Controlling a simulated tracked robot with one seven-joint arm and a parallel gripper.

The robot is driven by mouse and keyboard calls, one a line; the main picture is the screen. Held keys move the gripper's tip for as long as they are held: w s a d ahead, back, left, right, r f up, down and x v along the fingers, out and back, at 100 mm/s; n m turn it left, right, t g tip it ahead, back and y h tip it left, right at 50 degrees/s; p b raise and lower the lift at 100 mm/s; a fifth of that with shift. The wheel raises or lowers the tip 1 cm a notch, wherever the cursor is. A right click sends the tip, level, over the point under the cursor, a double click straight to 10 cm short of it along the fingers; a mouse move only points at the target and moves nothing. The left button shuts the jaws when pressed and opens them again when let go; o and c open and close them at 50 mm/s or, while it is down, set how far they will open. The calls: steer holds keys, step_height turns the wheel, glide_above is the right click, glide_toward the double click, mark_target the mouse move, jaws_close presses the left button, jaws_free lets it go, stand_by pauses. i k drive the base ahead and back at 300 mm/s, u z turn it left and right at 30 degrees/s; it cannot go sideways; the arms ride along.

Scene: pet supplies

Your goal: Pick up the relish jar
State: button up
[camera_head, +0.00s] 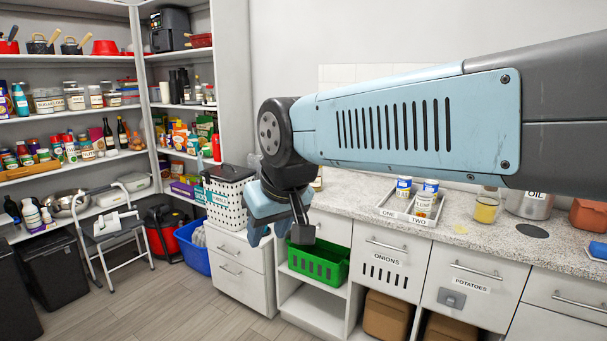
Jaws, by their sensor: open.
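My gripper (280,232) hangs from my arm near the middle, pointing down, open, with nothing seen between its fingers. It appears in front of the left end of the counter, beside a white basket. No jar can be made out as the relish jar, because the labels are too small to read. Small jars or cans (424,204) stand in a divided tray (391,214) marked ONE and TWO on the counter, right of my gripper. More jars (75,98) stand in rows on the left wall shelves, well away from my gripper.
The white basket (226,195) with a dark lid stands on the drawer unit. A green crate (319,266) sits in an open cubby below. A mug (485,210) and an OIL canister (530,203) stand on the counter. A step stool (112,240) and blue bin (192,250) occupy the floor.

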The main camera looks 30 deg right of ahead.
mark_target(317, 185)
steer(key=z, duration=0.4)
steer(key=i, duration=0.8)
steer(key=z, duration=0.8)
steer(key=i, duration=0.3)
steer(key=z, duration=0.3)
steer(key=k, duration=0.85)
steer(key=z, duration=0.2)
steer(key=i, duration=0.85)
steer(key=u, duration=0.15)
